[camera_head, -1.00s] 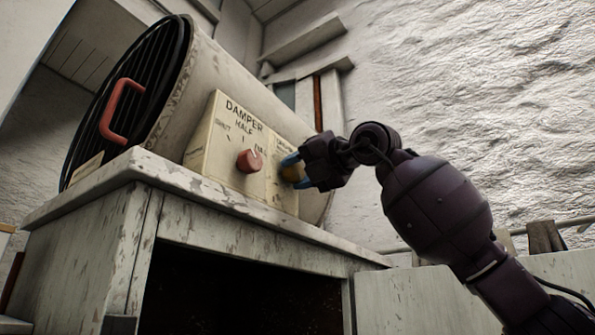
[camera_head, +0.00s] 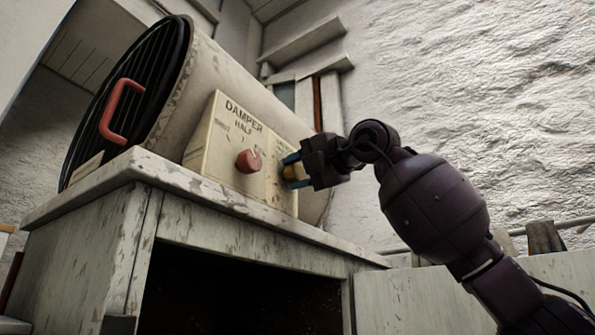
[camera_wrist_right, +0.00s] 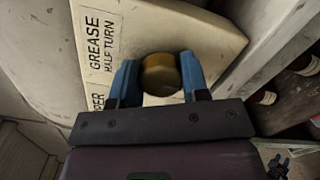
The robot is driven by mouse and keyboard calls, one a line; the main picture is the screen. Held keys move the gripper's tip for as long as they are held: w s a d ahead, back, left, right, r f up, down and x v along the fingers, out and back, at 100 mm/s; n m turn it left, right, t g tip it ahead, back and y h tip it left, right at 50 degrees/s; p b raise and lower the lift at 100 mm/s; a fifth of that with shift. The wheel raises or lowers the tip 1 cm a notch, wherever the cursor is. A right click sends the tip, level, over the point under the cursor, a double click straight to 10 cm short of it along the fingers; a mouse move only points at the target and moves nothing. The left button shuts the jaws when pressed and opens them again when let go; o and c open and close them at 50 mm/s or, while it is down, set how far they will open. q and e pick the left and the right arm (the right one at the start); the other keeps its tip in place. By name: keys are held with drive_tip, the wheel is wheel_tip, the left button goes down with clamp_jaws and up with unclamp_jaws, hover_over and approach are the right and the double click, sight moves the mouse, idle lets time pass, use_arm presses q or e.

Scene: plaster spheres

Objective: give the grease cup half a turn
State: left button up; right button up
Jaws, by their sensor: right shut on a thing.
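The grease cup (camera_head: 290,173) is a round brass-coloured knob on the right part of a cream panel (camera_head: 225,165) fixed to the front of a drum-like machine. In the right wrist view the cup (camera_wrist_right: 161,75) sits between the two blue fingertips, beside a label reading GREASE HALF TURN (camera_wrist_right: 101,42). My right gripper (camera_head: 292,171) is shut on the cup, one finger on either side; it also shows in the right wrist view (camera_wrist_right: 160,80).
A red damper knob (camera_head: 249,161) is on the same panel, left of the cup. The machine (camera_head: 225,70) has a black grille and red handle (camera_head: 120,112). It rests on a worn white cabinet (camera_head: 90,240) with a dark opening.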

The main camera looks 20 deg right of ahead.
drive_tip(key=o, duration=0.9)
drive_tip(key=shift+s, duration=0.1)
drive_tip(key=b+v, duration=0.1)
drive_tip(key=v, duration=0.9)
drive_tip(key=shift+s+d, duration=0.2)
drive_tip(key=shift+s, duration=0.05)
drive_tip(key=shift+f, duration=0.1)
